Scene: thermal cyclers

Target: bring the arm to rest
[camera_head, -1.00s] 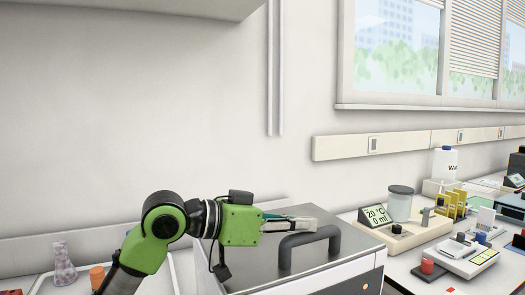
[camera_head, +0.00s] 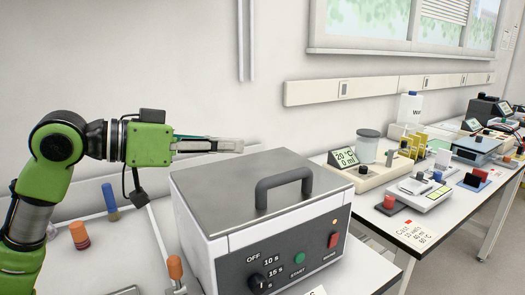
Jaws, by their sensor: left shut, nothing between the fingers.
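My left arm comes in from the left, with green and black links. My left gripper (camera_head: 226,145) points to the right, shut and empty, above and behind the left back part of a grey-lidded box-shaped machine (camera_head: 262,231). The machine has a black lid handle (camera_head: 284,181), a dial marked OFF, 10 s and 15 s, and a green START button. Its lid is down. The gripper appears apart from the handle. My right gripper is not in the view.
A white tray (camera_head: 157,235) with orange-topped and blue-topped items lies at the left. A stirrer with a 20 °C, 0 ml display (camera_head: 345,157), a small scale (camera_head: 424,193) and several other devices fill the bench at the right. The wall is behind.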

